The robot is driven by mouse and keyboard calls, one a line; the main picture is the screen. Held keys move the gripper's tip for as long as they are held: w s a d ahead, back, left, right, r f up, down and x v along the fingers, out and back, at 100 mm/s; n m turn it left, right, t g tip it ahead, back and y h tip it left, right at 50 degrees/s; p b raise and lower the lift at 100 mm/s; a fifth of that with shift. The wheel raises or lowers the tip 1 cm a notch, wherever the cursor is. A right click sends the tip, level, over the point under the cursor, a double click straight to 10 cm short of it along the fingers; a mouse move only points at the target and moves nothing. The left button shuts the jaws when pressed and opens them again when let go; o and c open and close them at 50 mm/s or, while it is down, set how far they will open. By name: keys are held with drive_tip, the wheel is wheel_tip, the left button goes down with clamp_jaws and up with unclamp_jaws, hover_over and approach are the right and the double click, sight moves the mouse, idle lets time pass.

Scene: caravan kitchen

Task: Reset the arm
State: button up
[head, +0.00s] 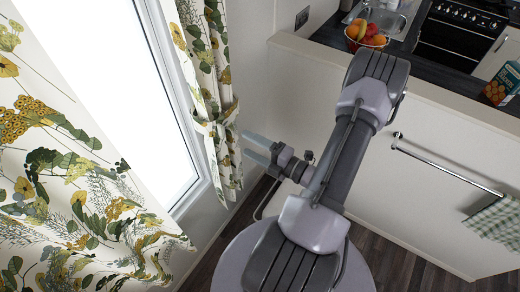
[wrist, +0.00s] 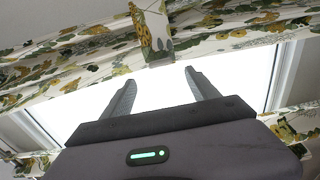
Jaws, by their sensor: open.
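My gripper (head: 258,150) is left of my arm in the head view, pointing toward the window and the tied curtain. In the wrist view my gripper (wrist: 158,88) has its two fingers spread apart with nothing between them. My arm is folded, its links rising toward the counter side in the head view. The bright window (wrist: 160,90) fills the space behind the fingers in the wrist view.
Floral curtains (head: 60,170) hang by the window at left; a tied one (head: 215,100) hangs close to my gripper. A half wall (head: 430,140) with a towel rail (head: 445,167) and checked towel (head: 497,225) stands at right. A fruit bowl (head: 366,38) sits on the counter behind.

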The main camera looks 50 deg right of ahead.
drive_tip(key=s, duration=0.3)
drive_tip(key=shift+s+d, duration=0.1)
drive_tip(key=shift+s, duration=0.1)
drive_tip(key=w+a+r+n+g+y+b, duration=0.1)
drive_tip(key=w+a+n+g+y+b, duration=0.15)
drive_tip(key=a+n+g+y, duration=0.35)
drive_tip(key=w+a+r+n+g+y+b, duration=0.15)
drive_tip(key=a+n+y+b, duration=0.25)
drive_tip(key=a+n, duration=0.45)
drive_tip(key=s+a+n+g+h+b, duration=0.1)
drive_tip(key=s+a+n+h+b, duration=0.1)
drive_tip(key=n, duration=0.9)
drive_tip(key=s+a+r+n+g+h+b, duration=0.1)
drive_tip(key=a+n+h+b, duration=0.3)
drive_tip(key=a+n, duration=0.4)
drive_tip(key=s+a+n+g+h+b, duration=0.2)
drive_tip(key=a+n+b, duration=0.3)
drive_tip(key=n, duration=1)
drive_tip(key=shift+s+r+n+g+h+b, duration=0.25)
drive_tip(key=shift+s+n+g+h+b, duration=0.15)
drive_tip(key=shift+h, duration=0.2)
